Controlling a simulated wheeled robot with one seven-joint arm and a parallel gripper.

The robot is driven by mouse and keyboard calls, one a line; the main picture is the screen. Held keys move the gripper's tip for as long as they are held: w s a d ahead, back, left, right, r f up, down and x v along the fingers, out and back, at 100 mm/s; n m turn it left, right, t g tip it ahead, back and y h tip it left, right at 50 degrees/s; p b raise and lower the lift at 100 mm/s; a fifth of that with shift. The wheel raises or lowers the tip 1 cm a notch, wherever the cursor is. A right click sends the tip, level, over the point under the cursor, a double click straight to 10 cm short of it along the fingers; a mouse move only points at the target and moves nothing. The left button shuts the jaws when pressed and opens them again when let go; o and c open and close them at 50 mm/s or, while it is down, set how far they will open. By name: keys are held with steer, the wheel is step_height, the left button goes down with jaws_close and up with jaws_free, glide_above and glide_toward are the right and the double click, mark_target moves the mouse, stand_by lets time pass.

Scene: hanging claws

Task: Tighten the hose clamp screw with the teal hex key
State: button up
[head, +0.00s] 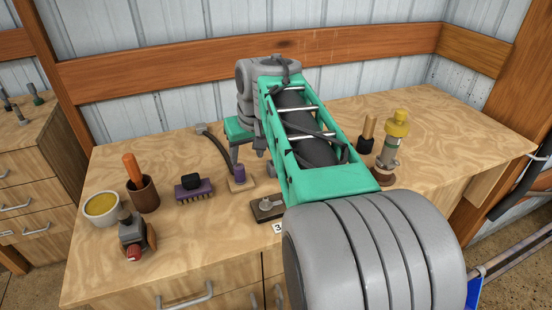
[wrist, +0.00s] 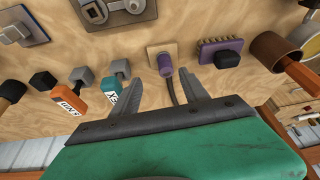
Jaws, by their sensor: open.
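A teal-handled tool with a partly readable label, apparently the hex key (wrist: 113,93), lies on the bench in the wrist view, close to my left finger. My arm hides it in the head view. My gripper (wrist: 163,88) is open and empty above the bench, its two grey fingers spread apart. It also shows in the head view (head: 247,148). A purple upright piece (wrist: 165,66) on a wooden base, with a dark hose (head: 216,150) beside it, shows beyond the fingers. I cannot make out the hose clamp screw for certain.
An orange-handled tool (wrist: 70,103) lies left of the teal one. The front left bench is partly clear.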

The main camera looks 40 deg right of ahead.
steer(key=shift+m+h, duration=0.3)
steer(key=shift+m, duration=0.2)
steer(key=d, duration=0.3)
steer(key=w+d, duration=0.1)
steer(key=d, duration=0.2)
steer(key=w+d+b, duration=0.1)
steer(key=d, duration=0.3)
steer(key=shift+f, duration=0.15)
steer(key=x, duration=0.7)
steer(key=shift+w+d+f+p, duration=0.1)
steer(key=shift+d+p, duration=0.1)
steer(key=shift+p, duration=0.15)
jaws_close()
